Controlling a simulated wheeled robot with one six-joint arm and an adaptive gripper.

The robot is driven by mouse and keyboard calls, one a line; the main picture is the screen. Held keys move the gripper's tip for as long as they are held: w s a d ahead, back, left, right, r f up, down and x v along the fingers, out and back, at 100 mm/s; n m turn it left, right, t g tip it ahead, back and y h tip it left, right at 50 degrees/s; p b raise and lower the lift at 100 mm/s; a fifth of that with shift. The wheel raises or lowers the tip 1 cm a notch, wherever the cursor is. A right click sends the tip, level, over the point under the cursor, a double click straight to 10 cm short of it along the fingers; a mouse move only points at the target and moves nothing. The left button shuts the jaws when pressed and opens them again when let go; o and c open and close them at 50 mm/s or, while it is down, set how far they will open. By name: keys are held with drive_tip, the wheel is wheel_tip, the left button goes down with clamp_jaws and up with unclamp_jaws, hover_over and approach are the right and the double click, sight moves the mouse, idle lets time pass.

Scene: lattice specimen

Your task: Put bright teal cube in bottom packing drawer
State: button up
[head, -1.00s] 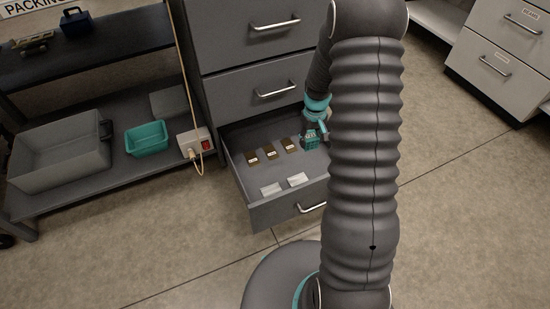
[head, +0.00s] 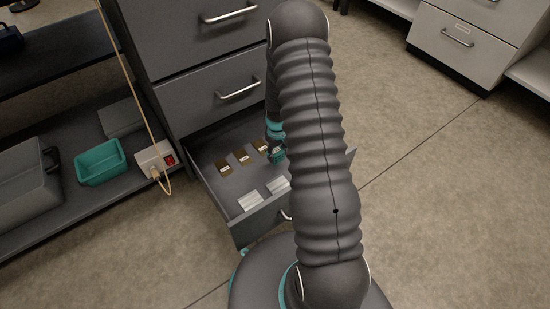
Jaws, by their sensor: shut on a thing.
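The bottom packing drawer (head: 222,187) is pulled open below two shut drawers of the grey cabinet. The bright teal cube (head: 279,156), with a lattice look, is over the back right part of the open drawer, partly hidden by my arm. My gripper (head: 275,149) is small in the head view and points down into the drawer area. It is shut on the cube. I cannot tell whether the cube touches the drawer floor.
Several brown packets (head: 243,155) lie in a row in the drawer, with white packets (head: 250,200) nearer its front. Left on the low shelf are a teal bin (head: 101,162), a grey bin (head: 25,185) and a power box with red switch (head: 157,158). Floor at right is clear.

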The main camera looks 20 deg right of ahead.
sight(276, 158)
drive_tip(key=shift+w+d+f, duration=0.1)
drive_tip(key=shift+w+f, duration=0.5)
drive_tip(key=shift+w, duration=0.3)
drive_tip(key=shift+f, duration=1.9)
drive_tip(key=shift+b, duration=0.3)
drive_tip(key=shift+f, duration=0.15)
drive_tip(key=o, duration=1.1)
drive_tip(key=shift+o, duration=0.2)
